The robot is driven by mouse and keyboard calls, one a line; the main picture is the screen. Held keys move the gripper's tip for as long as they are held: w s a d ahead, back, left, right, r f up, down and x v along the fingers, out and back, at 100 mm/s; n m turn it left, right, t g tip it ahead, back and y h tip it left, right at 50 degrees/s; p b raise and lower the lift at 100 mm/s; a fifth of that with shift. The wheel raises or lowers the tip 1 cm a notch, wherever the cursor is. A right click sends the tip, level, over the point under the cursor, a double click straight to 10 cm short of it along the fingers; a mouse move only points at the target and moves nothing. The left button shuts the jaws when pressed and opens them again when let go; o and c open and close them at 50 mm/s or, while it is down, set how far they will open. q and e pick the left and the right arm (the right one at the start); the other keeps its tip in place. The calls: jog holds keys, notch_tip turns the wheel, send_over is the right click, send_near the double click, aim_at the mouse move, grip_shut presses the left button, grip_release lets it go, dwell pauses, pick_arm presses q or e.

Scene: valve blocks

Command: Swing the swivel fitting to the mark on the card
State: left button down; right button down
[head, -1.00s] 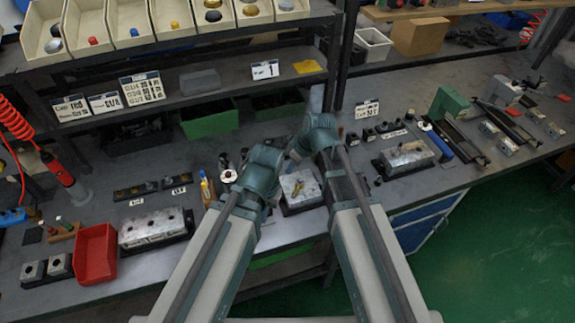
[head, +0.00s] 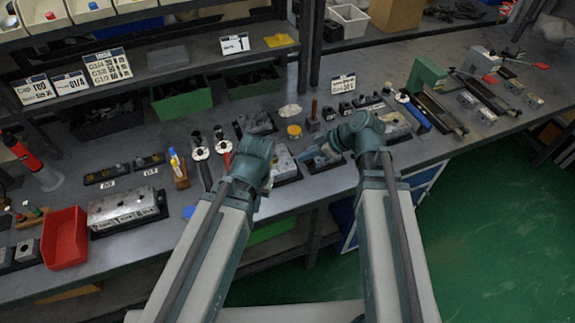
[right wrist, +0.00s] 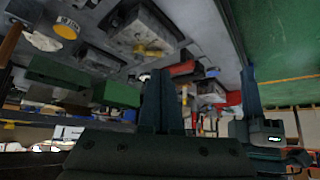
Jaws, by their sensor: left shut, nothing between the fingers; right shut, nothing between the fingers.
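The grey metal valve block (head: 286,166) sits on the bench between my two arms, partly hidden behind my left wrist. In the right wrist view a metal block (right wrist: 143,28) carries a small brass-yellow fitting (right wrist: 148,51); its exact angle is hard to read. My left gripper (head: 270,176) is shut and empty at the left side of the block, its fingers mostly hidden. My right gripper (head: 318,158) is shut and empty, right of the block, apart from it. Its fingers (right wrist: 161,75) stand together in the wrist view. A small printed card (head: 235,43) stands on the shelf; its mark is too small to read.
Several hand tools and white round parts (head: 200,153) lie left of the block. A yellow round tin (head: 294,131) stands behind it. A red bin (head: 65,238) and a larger metal block (head: 124,207) are at the left. Green bins (head: 216,95) sit under the shelf.

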jog(key=b, duration=0.8)
send_near(273, 173)
jog(key=w+x, duration=0.1)
jog(key=x, duration=0.2)
jog(key=shift+w+a+f, duration=0.25)
jog(key=shift+a+f, duration=0.25)
jog(key=shift+a, duration=0.35)
jog(key=shift+w+a+f+b, duration=0.25)
jog(key=shift+a+b, duration=0.25)
jog(key=shift+a, duration=0.1)
jog(key=shift+w+a+f, duration=0.1)
jog(key=shift+a+f, duration=0.1)
jog(key=shift+a, duration=0.4)
jog(key=shift+r, duration=0.1)
